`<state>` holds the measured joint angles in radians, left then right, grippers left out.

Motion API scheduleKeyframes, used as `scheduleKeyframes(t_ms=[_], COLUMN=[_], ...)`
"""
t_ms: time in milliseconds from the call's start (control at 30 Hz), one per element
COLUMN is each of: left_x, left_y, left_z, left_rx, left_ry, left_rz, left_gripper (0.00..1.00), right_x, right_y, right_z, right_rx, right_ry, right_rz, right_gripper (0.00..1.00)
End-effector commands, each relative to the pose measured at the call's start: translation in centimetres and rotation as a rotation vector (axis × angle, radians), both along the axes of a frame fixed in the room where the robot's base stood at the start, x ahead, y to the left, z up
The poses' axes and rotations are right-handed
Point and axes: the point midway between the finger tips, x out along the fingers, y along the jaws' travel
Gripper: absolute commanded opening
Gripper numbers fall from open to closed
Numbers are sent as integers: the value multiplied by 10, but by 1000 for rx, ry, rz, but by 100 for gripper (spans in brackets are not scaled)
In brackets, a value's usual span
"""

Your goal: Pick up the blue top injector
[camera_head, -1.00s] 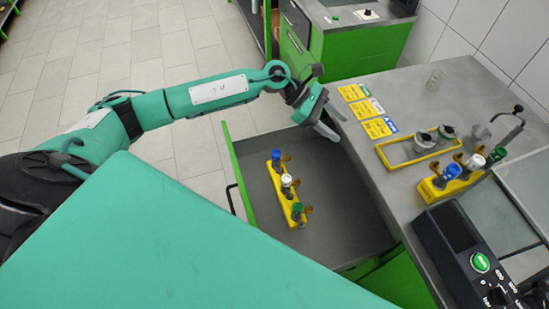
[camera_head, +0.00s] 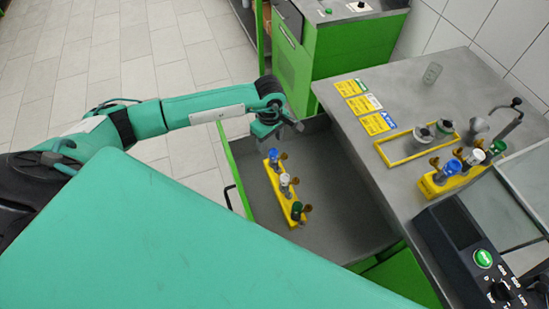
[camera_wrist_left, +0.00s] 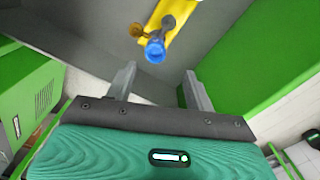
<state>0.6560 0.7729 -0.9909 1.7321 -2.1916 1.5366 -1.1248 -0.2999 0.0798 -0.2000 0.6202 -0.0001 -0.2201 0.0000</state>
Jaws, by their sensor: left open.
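In the head view, a blue-topped injector (camera_head: 273,155) stands at the far end of a yellow rack (camera_head: 291,208) in the open drawer. A white-topped injector (camera_head: 285,180) and a green-topped one (camera_head: 297,207) share this rack. My left gripper (camera_head: 284,130) is open and empty, above and just beyond the blue-topped injector. In the left wrist view the blue top (camera_wrist_left: 155,51) lies ahead of the open fingers (camera_wrist_left: 157,88), roughly midway between them and not touching. My right gripper is not in view.
The open drawer (camera_head: 342,205) has bare floor right of the rack. On the bench, a second yellow rack (camera_head: 443,183) holds blue-, white- and green-topped injectors. A yellow frame (camera_head: 400,158), yellow cards (camera_head: 363,104) and a control box (camera_head: 466,250) also sit there.

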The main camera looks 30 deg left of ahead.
Motion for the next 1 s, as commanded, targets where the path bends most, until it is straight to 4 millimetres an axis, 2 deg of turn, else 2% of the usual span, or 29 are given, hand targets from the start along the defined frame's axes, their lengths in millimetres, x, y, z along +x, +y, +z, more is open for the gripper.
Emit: scheduleKeyframes(t_ms=[100,367,533,700,967,1000], left_x=[0,2,5,6,6,6], left_y=[0,-3,-8,-7,-7,-7], left_z=[-15,-32,-53,-72,-75,-75], left_rx=[-2,-3,-2,-2,-2,-2], left_ry=[2,2,3,1,-2,-2], left_rz=[1,1,0,1,-1,-1], left_gripper=[54,54,54,54,54,50], right_x=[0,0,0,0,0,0], right_y=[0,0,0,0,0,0], right_z=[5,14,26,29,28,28], right_rx=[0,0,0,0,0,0], right_ry=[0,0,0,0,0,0], right_rz=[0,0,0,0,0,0], right_gripper=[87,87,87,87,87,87])
